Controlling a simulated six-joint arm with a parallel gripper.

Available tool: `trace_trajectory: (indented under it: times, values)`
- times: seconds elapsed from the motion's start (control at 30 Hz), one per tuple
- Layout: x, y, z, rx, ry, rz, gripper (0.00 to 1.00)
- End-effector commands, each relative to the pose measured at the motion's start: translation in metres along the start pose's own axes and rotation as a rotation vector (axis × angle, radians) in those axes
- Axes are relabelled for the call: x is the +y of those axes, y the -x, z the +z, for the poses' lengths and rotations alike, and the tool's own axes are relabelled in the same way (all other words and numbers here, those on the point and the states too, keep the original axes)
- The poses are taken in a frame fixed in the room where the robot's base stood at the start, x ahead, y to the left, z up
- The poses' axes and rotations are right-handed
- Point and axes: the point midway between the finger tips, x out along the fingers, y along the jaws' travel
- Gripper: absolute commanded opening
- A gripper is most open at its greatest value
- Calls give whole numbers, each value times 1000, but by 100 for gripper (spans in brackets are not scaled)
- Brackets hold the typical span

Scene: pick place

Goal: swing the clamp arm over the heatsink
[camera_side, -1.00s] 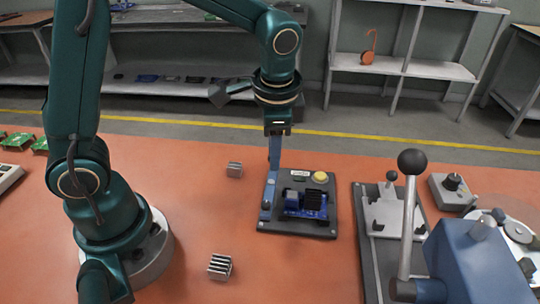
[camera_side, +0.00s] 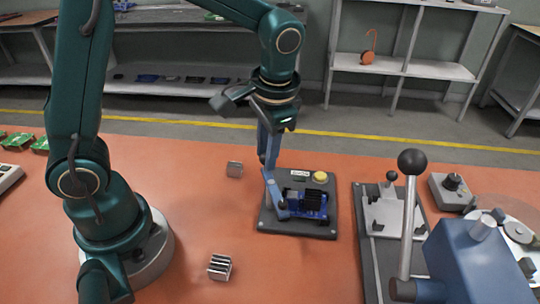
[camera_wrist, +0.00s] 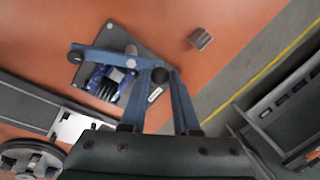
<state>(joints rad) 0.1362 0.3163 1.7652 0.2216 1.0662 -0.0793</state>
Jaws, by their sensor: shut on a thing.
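The blue clamp arm (camera_side: 274,194) is on a dark base plate (camera_side: 325,232). My gripper (camera_side: 269,168) is shut on its rear end, where a dark knob sits between the blue fingers in the wrist view (camera_wrist: 163,75). The clamp arm (camera_wrist: 105,55) slants across the plate, its free end towards the front left in the side view. The black finned heatsink (camera_side: 297,196) sits on a blue board (camera_side: 313,208). The heatsink also shows in the wrist view (camera_wrist: 107,91). The arm runs beside the heatsink, over or close to the board's edge; exact overlap and height are unclear.
A yellow button (camera_side: 320,177) is at the plate's back right. A lever press (camera_side: 409,220) stands to the right. The orange table left of the plate is mostly clear.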

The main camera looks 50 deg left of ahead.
Motion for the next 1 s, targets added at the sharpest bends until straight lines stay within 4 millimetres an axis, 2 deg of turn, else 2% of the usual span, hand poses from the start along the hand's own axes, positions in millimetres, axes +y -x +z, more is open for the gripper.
trace_trajectory:
  times: [1.0]
  values:
    - [7, 3, 27, -177, 920, 4, 0]
